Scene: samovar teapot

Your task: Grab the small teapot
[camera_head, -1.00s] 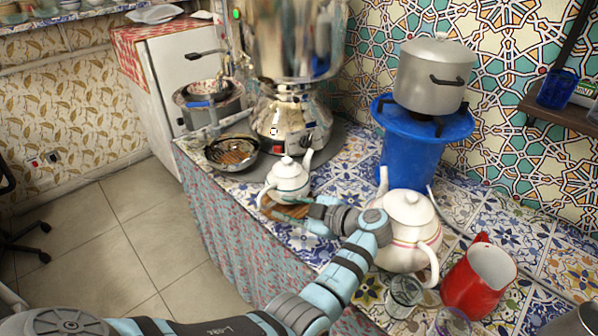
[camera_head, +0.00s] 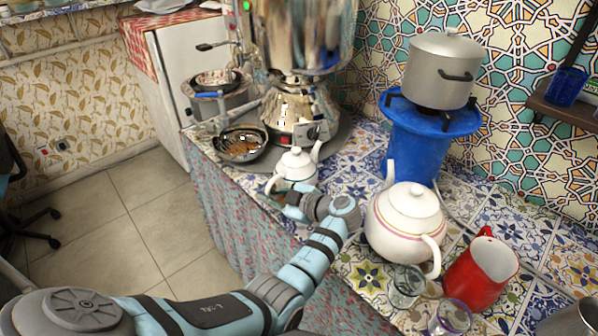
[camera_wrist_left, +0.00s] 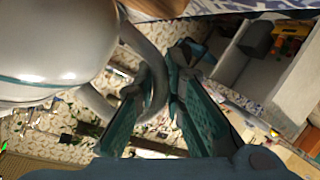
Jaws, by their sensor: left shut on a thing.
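The small white teapot (camera_head: 297,166) with a thin teal band stands near the counter's front edge, in front of the samovar (camera_head: 295,110). Its spout points right and its handle is on the left. In the left wrist view its rounded body (camera_wrist_left: 50,45) fills the upper left, and its curved handle (camera_wrist_left: 133,38) runs down to the fingers. My left gripper (camera_head: 281,188) is at the handle side. In the left wrist view its fingers (camera_wrist_left: 168,85) are closed on the handle. The teapot's base is partly hidden by my gripper in the head view. My right gripper is out of view.
A larger white teapot (camera_head: 400,228) stands to the right, close to my left forearm. A pan (camera_head: 242,143) lies to the left. A blue stand (camera_head: 418,140) with a pot is behind.

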